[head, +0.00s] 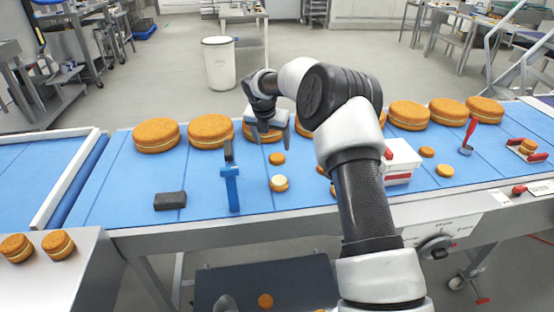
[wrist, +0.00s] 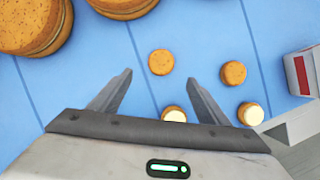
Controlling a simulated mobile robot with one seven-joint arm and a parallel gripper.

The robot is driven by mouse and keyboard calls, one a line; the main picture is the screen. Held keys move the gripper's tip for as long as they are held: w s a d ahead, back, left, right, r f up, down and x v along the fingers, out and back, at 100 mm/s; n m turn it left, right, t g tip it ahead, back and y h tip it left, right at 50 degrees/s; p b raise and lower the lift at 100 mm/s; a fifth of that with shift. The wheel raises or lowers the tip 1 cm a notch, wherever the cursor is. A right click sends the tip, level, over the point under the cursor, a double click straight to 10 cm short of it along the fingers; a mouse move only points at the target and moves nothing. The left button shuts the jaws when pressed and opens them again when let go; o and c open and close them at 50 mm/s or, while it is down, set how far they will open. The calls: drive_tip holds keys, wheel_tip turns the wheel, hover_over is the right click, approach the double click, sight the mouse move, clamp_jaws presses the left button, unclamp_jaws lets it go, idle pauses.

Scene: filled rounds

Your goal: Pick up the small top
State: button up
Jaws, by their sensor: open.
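A small round orange-brown top (head: 277,158) lies flat on the blue belt; it also shows in the wrist view (wrist: 161,62), between and level with my fingertips in the picture. My gripper (head: 268,136) is open and empty above the belt, with its fingers (wrist: 162,72) apart on either side of that top in the wrist view. A small cream-topped base (head: 279,183) sits just in front of the top; the wrist view shows it (wrist: 173,114) partly behind my gripper. Another small top (wrist: 232,73) and a cream-topped base (wrist: 250,114) lie to the right.
Large filled rounds (head: 210,131) line the back of the belt. A blue upright tool (head: 231,188) and dark block (head: 170,200) stand left. A white-and-red box (head: 401,160) is right of my arm, with further small rounds (head: 445,170) beyond.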

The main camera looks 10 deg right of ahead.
sight(277, 157)
drive_tip(key=x, duration=0.9)
drive_tip(key=shift+w+d+f, duration=0.1)
drive_tip(key=shift+d+f, duration=0.05)
drive_tip(key=shift+d, duration=0.05)
drive_tip(key=c, duration=0.9)
